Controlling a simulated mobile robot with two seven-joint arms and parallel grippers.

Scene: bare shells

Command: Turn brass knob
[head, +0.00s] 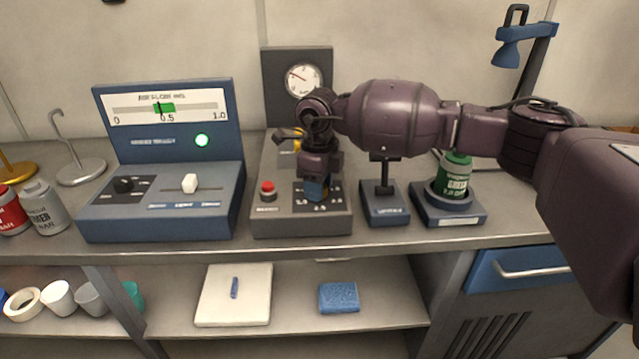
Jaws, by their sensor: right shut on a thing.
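The grey control box (275,222) stands on the bench, with a numbered dial scale on its sloped face. How far the knob is turned cannot be seen. A round white gauge (303,80) with a red needle stands on the panel behind, partly covered by my right arm. My left gripper is not in view.
A red button (268,191) sits left of my gripper. A blue slider console (165,200) with a lit green lamp stands left. A lever box (384,209) and a green canister (453,178) in a blue holder stand right, close under my arm.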

